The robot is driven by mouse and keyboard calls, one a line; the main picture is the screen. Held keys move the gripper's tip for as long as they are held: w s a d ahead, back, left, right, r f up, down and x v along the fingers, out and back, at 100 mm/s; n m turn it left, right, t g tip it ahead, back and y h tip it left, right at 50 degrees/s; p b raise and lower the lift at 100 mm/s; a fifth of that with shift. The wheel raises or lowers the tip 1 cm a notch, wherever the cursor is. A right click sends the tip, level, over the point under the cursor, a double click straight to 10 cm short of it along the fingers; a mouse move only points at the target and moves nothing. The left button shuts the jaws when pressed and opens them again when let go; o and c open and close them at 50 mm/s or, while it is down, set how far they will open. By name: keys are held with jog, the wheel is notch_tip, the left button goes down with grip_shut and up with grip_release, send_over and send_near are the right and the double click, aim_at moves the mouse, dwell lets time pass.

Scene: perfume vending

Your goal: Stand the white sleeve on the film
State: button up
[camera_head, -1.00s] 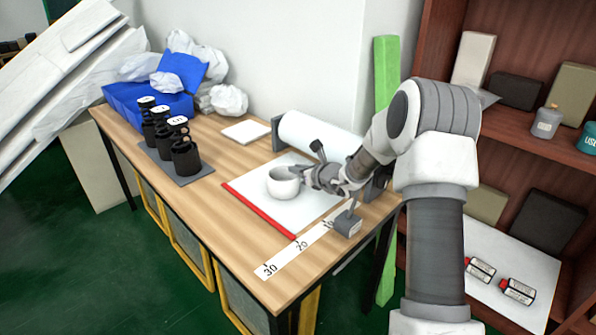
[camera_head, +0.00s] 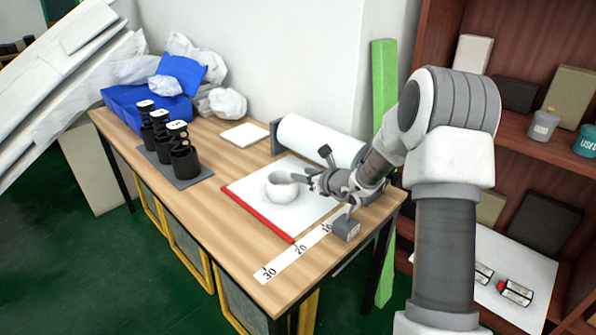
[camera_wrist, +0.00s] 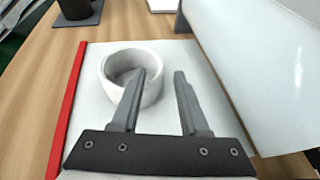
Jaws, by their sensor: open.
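The white sleeve (camera_head: 281,187), a short wide ring, stands with its opening up on the white film (camera_head: 250,192) on the table. It also shows in the wrist view (camera_wrist: 112,87), its right side partly covered by a finger. The film (camera_wrist: 95,125) lies flat between a red bar and a large white roll. My gripper (camera_wrist: 160,73) is open with nothing between its fingers. Its left finger overlaps the sleeve's opening and right wall in the wrist view; I cannot tell whether they touch. In the head view my gripper (camera_head: 302,178) is just right of the sleeve.
The red bar (camera_head: 257,214) edges the film's left side. The white roll (camera_head: 318,140) lies behind. A numbered strip (camera_head: 291,256) and a small grey block (camera_head: 346,229) lie in front. Black cups on a grey mat (camera_head: 180,178) stand left. Bare wood lies between mat and bar.

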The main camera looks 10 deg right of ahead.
jog(key=s+a+r+n+g+y, duration=0.2)
jog(key=s+a+r+n+g, duration=0.1)
jog(key=s+a+r+n, duration=0.5)
jog(key=s+a+r+n+g+y, duration=0.2)
jog(key=s+a+r+n, duration=0.3)
jog(key=s+r+n, duration=0.5)
jog(key=s+d+n+h, duration=0.3)
jog(key=s+n, duration=0.1)
jog(key=s, duration=0.4)
jog(key=s+d+f+n+g+h, duration=0.1)
jog(key=s+d+n+h, duration=0.2)
jog(key=s+n, duration=0.2)
jog(key=s+d+n+h, duration=0.3)
jog(key=s+d+n, duration=0.1)
jog(key=s, duration=0.6)
jog(key=shift+s+f+n+g, duration=0.25)
jog(key=shift+s+n+g, duration=0.05)
jog(key=shift+g, duration=0.1)
jog(key=shift+p, duration=0.3)
notch_tip(320, 180, up, 21)
jog(key=p, duration=2.1)
jog(key=shift+r, duration=0.2)
